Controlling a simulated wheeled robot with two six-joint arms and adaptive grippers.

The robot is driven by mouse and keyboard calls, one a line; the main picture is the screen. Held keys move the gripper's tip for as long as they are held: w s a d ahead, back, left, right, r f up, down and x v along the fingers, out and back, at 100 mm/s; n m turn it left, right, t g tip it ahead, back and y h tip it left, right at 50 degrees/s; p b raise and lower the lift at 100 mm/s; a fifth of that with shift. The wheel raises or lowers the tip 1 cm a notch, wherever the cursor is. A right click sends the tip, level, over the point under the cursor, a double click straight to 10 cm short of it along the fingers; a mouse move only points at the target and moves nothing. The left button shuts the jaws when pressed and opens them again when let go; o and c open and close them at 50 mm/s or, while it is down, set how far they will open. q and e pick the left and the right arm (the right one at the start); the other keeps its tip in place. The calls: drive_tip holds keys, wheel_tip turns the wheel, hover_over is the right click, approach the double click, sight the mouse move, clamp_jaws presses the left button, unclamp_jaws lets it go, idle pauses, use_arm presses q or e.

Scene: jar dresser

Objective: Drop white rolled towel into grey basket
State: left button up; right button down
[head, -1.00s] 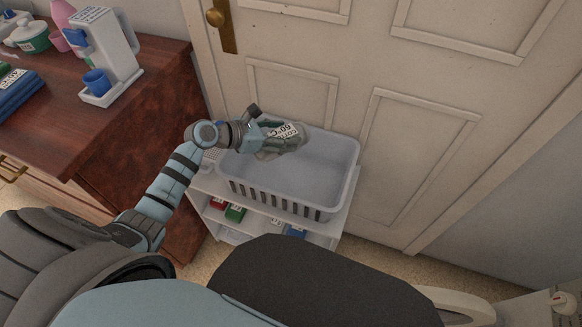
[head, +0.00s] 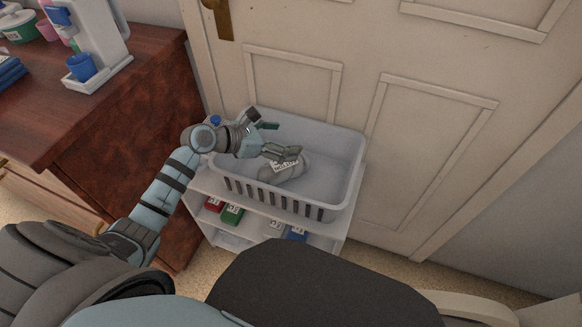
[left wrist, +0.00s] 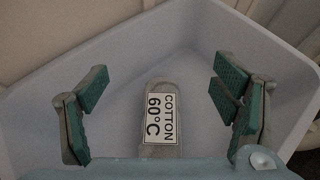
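The white rolled towel (head: 286,170), which looks light grey, lies in the grey basket (head: 346,177) toward its left side. Its label, reading COTTON 60°C, faces up in the left wrist view (left wrist: 163,120). The basket's pale walls surround it there (left wrist: 185,32). My left gripper (head: 286,139) reaches over the basket's left side, just above the towel. In the left wrist view its green-padded fingers (left wrist: 160,82) are spread wide, with gaps on both sides of the towel. My right gripper is in neither view.
The basket stands on a white shelf unit (head: 325,226) with several small coloured boxes below. A panelled door (head: 440,130) is behind it. A reddish wooden dresser (head: 140,125) stands at the left, bearing a white machine (head: 100,40) and blue cup (head: 81,67).

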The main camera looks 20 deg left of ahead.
use_arm(q)
drive_tip(key=shift+s+a, duration=0.15)
drive_tip(key=v, duration=1.1)
drive_tip(key=shift+s+r, duration=0.15)
drive_tip(key=shift+s, duration=0.1)
drive_tip(key=shift+a, duration=0.15)
